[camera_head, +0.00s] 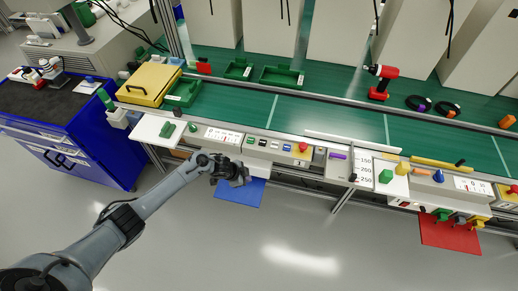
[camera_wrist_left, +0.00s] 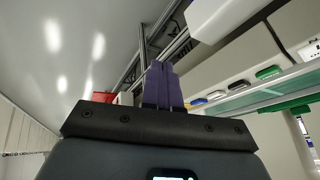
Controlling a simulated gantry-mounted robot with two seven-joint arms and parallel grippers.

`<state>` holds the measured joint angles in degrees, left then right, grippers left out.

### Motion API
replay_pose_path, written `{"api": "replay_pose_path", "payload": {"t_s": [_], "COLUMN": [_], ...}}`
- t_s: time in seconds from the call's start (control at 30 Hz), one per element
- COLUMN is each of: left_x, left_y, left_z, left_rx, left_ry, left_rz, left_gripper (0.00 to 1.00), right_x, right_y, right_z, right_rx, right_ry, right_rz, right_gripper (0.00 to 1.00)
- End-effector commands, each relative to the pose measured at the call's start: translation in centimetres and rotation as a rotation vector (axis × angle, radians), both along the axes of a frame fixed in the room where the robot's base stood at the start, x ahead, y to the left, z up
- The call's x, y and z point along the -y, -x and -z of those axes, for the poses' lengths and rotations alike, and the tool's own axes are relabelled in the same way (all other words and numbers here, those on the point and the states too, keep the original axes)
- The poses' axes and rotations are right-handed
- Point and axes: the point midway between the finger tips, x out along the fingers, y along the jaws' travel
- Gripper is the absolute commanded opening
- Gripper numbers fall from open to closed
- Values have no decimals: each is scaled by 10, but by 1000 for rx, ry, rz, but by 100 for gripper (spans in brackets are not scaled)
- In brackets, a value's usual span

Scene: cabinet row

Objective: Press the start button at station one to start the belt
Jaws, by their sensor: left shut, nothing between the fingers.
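The near control panel (camera_head: 270,144) runs along the front edge of the green belt (camera_head: 240,101). It carries a row of small coloured buttons, with a green button (camera_head: 250,140) at the left and a red mushroom knob (camera_head: 303,147) on a yellow base at the right. No label on them is readable. My left gripper (camera_head: 243,180) is in front of and below the panel, apart from the buttons. Its purple fingers (camera_wrist_left: 163,86) are together and empty in the left wrist view. That view also shows the buttons, with a green one (camera_wrist_left: 266,72) to the right. My right gripper is not in view.
A yellow box (camera_head: 150,82), green trays (camera_head: 282,76) and a red drill (camera_head: 381,80) stand on or beside the belt. A second panel (camera_head: 460,183) is at the right. A blue cabinet (camera_head: 72,143) is at the left.

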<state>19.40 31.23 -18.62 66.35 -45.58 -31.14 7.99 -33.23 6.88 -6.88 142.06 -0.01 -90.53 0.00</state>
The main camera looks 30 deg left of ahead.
Motion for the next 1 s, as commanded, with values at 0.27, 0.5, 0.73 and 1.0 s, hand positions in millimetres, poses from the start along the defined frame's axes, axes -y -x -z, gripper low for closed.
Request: {"api": "replay_pose_path", "payload": {"t_s": [0.27, 0.5, 0.73, 1.0], "left_x": [-86, -118, -125, -124], "left_y": [-88, -139, -160, -164], "left_z": [-14, -69, -100, -108], "left_rx": [116, 247, 314, 327], "left_ry": [-89, -125, -129, -128], "left_rz": [-65, -98, -108, -108], "left_gripper": [0, 0, 0, 0], "right_x": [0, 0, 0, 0], "right_y": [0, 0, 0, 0], "right_z": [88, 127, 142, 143], "right_rx": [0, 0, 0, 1], "right_ry": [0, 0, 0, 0], "right_rz": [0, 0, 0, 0], "right_gripper": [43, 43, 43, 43]}}
